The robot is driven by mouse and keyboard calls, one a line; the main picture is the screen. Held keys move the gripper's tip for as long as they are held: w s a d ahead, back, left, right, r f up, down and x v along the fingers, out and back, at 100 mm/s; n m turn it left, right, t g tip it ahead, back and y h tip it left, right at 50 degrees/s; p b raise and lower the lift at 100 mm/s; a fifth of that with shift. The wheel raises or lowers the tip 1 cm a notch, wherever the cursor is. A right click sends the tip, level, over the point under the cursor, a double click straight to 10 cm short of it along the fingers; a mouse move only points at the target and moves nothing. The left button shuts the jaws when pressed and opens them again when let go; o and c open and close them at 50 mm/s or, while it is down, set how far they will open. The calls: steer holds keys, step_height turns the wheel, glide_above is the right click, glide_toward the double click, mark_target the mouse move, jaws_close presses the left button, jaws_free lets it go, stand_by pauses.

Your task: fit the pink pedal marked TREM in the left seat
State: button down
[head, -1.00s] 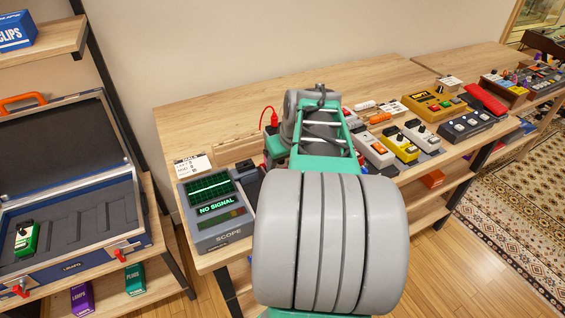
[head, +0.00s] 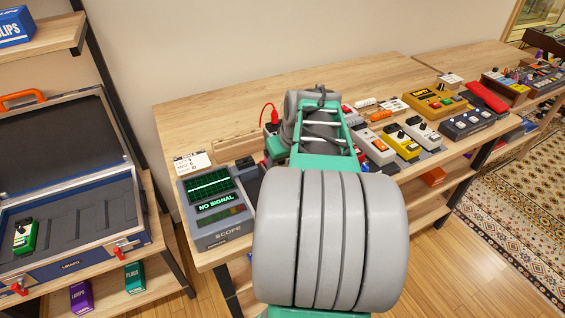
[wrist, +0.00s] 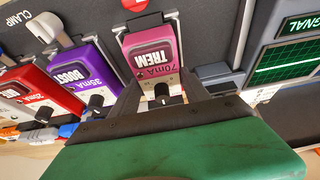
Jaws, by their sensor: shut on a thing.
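The pink pedal marked TREM (wrist: 152,48) is in the upper middle of the wrist view, its lettering upside down and its dark knob towards me. My gripper (wrist: 160,92) is shut on the knob end of this pedal, with a dark finger on each side. The pedal is over the dark board, by the scope. I cannot tell whether it rests down in a seat or is held just above. In the head view my arm hides the gripper, the pink pedal and the seats.
A purple BOOST pedal (wrist: 82,78) and a red pedal (wrist: 33,88) stand beside the pink one in the wrist view, with white clamp parts near them. The scope (head: 213,205) reads NO SIGNAL. An open blue case (head: 75,262) holds a green pedal (head: 25,236).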

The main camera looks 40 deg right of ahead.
steer(key=shift+f, duration=0.2)
stand_by(0.4)
steer(key=shift+c, duration=2.2)
jaws_free()
steer(key=shift+o, duration=0.6)
steer(key=shift+r+p, duration=2.5)
steer(key=shift+r, duration=1.05)
